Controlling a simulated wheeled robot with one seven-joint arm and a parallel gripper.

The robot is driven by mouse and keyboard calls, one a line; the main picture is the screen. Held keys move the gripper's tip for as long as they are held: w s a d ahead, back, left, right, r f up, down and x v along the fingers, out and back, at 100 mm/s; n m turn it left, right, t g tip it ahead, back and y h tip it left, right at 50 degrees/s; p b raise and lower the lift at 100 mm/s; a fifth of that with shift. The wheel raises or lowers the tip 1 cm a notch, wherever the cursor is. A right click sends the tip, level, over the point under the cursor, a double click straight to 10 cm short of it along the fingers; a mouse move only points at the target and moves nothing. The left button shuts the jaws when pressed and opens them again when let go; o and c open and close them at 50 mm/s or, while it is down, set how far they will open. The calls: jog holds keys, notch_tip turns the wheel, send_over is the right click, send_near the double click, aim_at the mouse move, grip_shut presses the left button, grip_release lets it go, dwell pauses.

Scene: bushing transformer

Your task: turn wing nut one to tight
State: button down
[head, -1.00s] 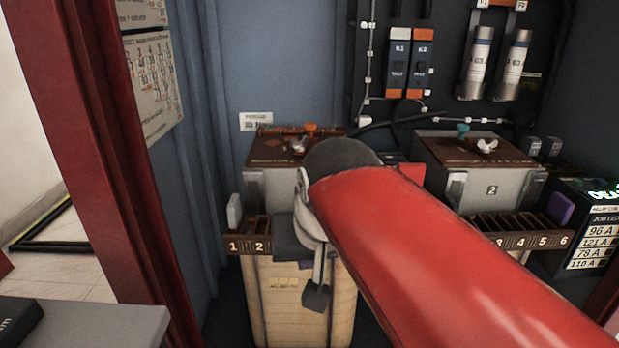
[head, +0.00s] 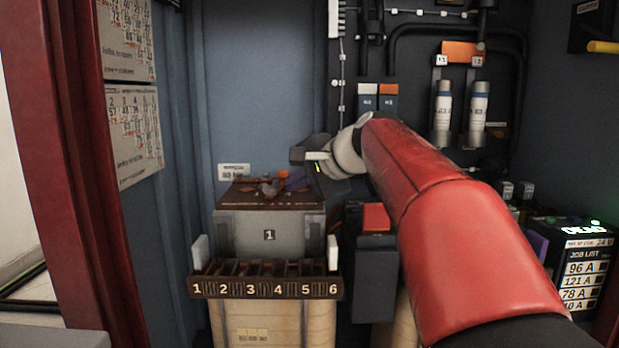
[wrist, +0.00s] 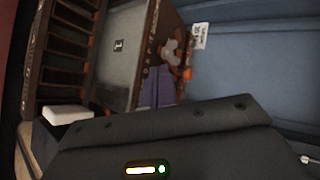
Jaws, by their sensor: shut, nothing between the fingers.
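Wing nut one, a small grey two-lobed nut (head: 268,188), sits on the brown top plate of the grey box marked 1 (head: 240,235). It also shows in the wrist view (wrist: 170,50), just beyond my fingertips. My gripper (head: 296,181) reaches in from the right, low over the plate beside the nut. In the wrist view its two purple fingers (wrist: 157,88) lie together with nothing between them. A small gap to the nut seems to show there, but contact is hard to judge. The nut's tightness cannot be read.
An orange knob (head: 283,174) stands behind the nut. A slotted rack numbered 1 to 6 (head: 265,288) runs along the box's front. A dark box with a red top (head: 375,235) stands to the right. Fuse cylinders (head: 443,112) hang on the back wall. My red arm hides the right-hand unit.

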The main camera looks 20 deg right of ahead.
aim_at(266, 186)
jog(key=w+a, duration=0.1)
jog(key=w, duration=0.1)
jog(key=w+a+f, duration=0.1)
jog(key=w, duration=0.1)
jog(key=w+a, duration=0.1)
jog(key=w, duration=0.1)
jog(key=shift+f+p, duration=0.3)
jog(key=shift+w+a+r+p, duration=0.1)
jog(key=shift+a+p, duration=0.05)
jog(key=shift+p, duration=0.15)
